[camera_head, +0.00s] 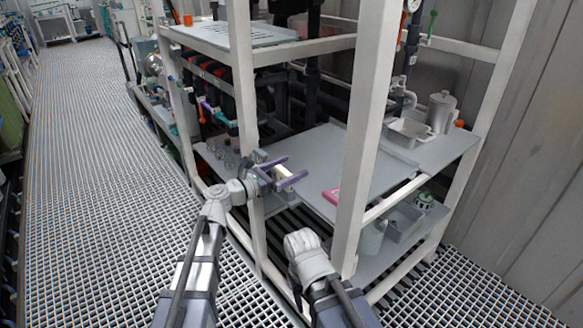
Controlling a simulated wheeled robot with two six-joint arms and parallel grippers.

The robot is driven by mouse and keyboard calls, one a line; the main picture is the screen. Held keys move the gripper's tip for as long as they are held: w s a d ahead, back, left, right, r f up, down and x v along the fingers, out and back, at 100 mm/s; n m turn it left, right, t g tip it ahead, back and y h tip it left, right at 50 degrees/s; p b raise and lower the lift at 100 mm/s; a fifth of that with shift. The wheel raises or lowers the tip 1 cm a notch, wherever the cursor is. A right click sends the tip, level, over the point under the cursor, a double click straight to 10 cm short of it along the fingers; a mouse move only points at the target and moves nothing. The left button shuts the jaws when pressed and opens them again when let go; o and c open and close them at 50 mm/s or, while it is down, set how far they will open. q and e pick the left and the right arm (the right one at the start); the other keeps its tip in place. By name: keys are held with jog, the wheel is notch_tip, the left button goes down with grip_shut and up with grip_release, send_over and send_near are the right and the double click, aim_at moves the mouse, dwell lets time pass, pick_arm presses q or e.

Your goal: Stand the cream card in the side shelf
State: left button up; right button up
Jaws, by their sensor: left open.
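My left gripper (297,165) is open, its two purple fingers reaching over the near left edge of the rack's grey middle shelf (335,148). A small cream-white piece (282,172) shows between the fingers, near their base. I cannot tell whether it is the cream card or part of the gripper. No other cream card can be made out. To the left, a lower grey shelf (207,153) holds several small items; I cannot tell if it is the side shelf. My right arm ends in a white wrist by the front post, and its gripper is not visible.
White rack posts (368,120) stand close in front of both arms. A pink item (331,196) lies at the middle shelf's front edge. A metal tray (408,132) and a lidded jug (441,111) stand at the right. The grating walkway (95,150) at left is clear.

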aim_at(280, 172)
pick_arm(q)
jog(key=v, duration=0.7)
dwell(0.5)
